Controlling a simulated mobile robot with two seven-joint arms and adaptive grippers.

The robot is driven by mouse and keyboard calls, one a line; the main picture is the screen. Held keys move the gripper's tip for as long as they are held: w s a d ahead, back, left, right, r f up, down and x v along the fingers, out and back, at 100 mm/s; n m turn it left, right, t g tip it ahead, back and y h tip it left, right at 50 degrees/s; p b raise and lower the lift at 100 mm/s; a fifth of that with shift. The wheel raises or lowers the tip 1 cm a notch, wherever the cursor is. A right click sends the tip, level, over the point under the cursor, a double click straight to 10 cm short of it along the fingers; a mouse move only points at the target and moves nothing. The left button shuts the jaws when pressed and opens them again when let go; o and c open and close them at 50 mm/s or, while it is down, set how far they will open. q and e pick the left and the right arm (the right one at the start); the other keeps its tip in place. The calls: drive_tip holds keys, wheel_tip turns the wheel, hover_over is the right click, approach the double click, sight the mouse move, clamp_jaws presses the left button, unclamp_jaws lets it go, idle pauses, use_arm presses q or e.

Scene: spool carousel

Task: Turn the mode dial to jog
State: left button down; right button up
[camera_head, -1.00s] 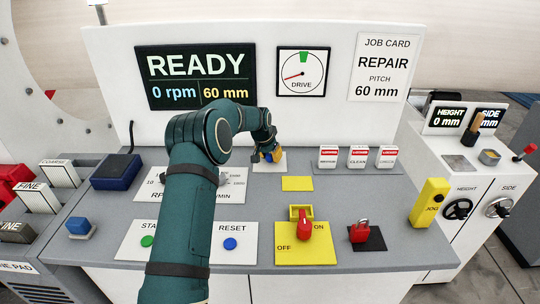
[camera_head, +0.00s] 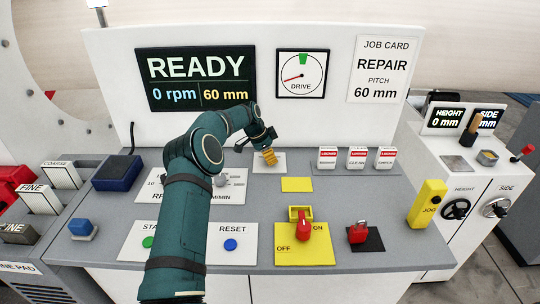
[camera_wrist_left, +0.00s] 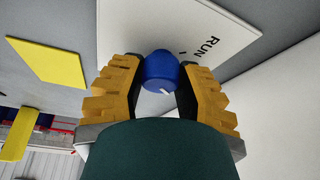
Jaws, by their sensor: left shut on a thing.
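The mode dial is a round blue knob (camera_wrist_left: 161,70) on a white plate (camera_wrist_left: 190,25) in the left wrist view. A small white mark shows on the knob, and the word RUN is printed on the plate beside it. No jog label is visible. My left gripper (camera_wrist_left: 165,80) is shut on the knob, its two yellow ridged fingers on either side. In the head view the left gripper (camera_head: 269,157) is over the white dial plate (camera_head: 282,160) and hides the knob. My right gripper is not in view.
A yellow plate (camera_head: 297,184) lies in front of the dial plate. Lock-out tags (camera_head: 357,157) stand to the right. A red switch (camera_head: 304,230) and red padlock (camera_head: 358,232) are nearer the front. A yellow JOG pendant (camera_head: 428,203) stands at the right edge.

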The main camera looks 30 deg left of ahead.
use_arm(q)
drive_tip(key=shift+s+f+m+g, duration=0.1)
drive_tip(key=shift+m+g, duration=0.2)
drive_tip(key=shift+m, duration=0.1)
drive_tip(key=c, duration=0.6)
unclamp_jaws()
drive_tip(key=v, duration=1.2)
